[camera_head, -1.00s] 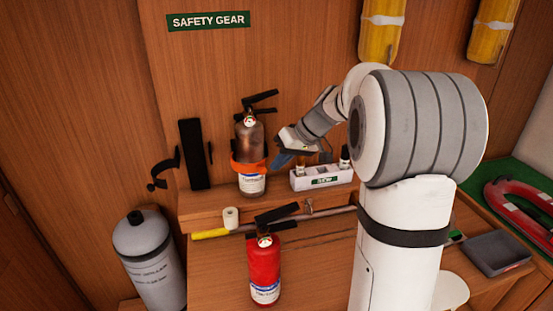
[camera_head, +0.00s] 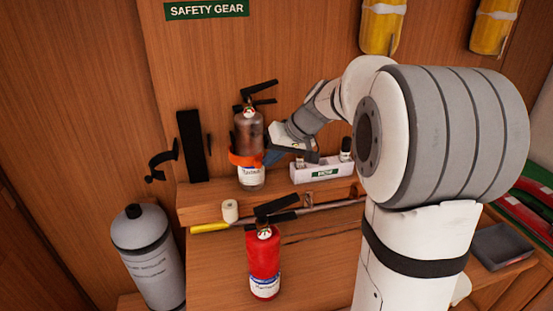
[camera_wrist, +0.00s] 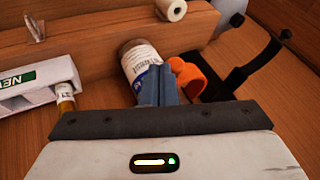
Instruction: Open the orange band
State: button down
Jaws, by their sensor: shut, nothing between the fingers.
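The orange band (camera_head: 243,159) sits around the lower body of a dull brown-grey extinguisher (camera_head: 249,130) that stands upright on the wooden shelf. In the wrist view the orange band (camera_wrist: 195,78) is a curved piece just right of my fingers, and the extinguisher's white label (camera_wrist: 144,62) shows beyond them. My gripper (camera_head: 270,158) is shut and empty, with its blue-grey fingertips at the band's right side. The fingertips (camera_wrist: 157,82) look very close to the band; I cannot tell whether they touch. The fingers hide part of the band, and whether it is latched is unclear.
A white box (camera_head: 322,170) with small bottles stands on the shelf right of the extinguisher. A red extinguisher (camera_head: 263,262) stands in front, below the shelf. A black bracket (camera_head: 192,146) is on the wall at left, and a grey cylinder (camera_head: 148,255) stands lower left.

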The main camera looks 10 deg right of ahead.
jog(key=s+a+m+t+h+b, duration=0.1)
jog(key=a+m, duration=0.3)
jog(key=a, duration=0.7)
jog(key=shift+s+m+t+h+b, duration=0.35)
jog(key=shift+s+h+b, duration=0.25)
jog(key=shift+s, duration=0.25)
jog(key=s+f+b+v, duration=0.1)
jog(key=s+b+v, duration=0.1)
jog(key=v, duration=1)
jog(key=shift+s, duration=0.3)
